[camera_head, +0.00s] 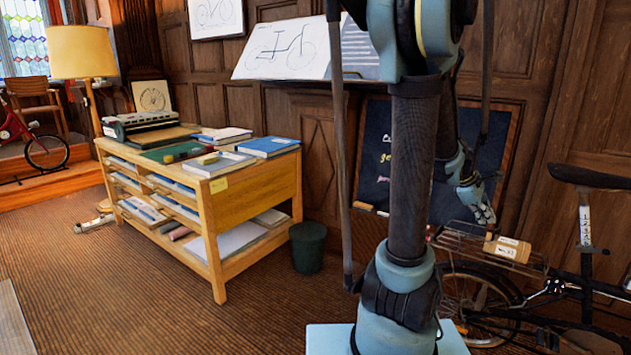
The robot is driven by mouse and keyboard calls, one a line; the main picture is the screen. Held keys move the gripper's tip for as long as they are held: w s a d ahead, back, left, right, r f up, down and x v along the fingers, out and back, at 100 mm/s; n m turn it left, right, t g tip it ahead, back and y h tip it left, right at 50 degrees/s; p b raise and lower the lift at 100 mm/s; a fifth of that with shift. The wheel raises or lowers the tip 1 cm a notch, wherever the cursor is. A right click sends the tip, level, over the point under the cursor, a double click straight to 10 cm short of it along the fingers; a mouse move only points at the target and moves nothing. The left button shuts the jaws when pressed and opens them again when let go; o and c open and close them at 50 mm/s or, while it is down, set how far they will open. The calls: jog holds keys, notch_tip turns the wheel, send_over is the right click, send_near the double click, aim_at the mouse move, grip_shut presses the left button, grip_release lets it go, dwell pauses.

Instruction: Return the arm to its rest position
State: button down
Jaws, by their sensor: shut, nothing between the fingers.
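My arm rises from its light blue base in the camera_head view, with a dark upright link and a light blue joint at the top. It folds over at the top, and a further part comes down behind the upright link. My gripper (483,212) is at the low end of that part, right of the upright link and in front of the dark chalkboard (468,128). It is small here and partly hidden by my own arm. It is shut and holds nothing.
A wooden desk (250,204) with books stands left, beside a dark green bin (308,248). A bicycle (570,300) with a parcel (507,249) on its rack stands close on the right. Wood-panelled walls are behind. Carpet (120,290) is clear at front left.

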jog(key=s+a+m+t+y, duration=0.2)
jog(key=a+m+y, duration=0.15)
jog(key=a, duration=1.45)
jog(key=s+a+f+m+y, duration=0.2)
jog(key=s+a, duration=0.3)
jog(key=a, duration=0.3)
jog(key=s+a+f+m+y, duration=0.1)
jog(key=s+a+f+m, duration=0.2)
jog(key=a, duration=0.6)
jog(key=shift+s+a+f+m+y, duration=0.3)
jog(key=shift+s+m, duration=0.35)
jog(key=shift+s, duration=0.35)
jog(key=shift+d, duration=0.15)
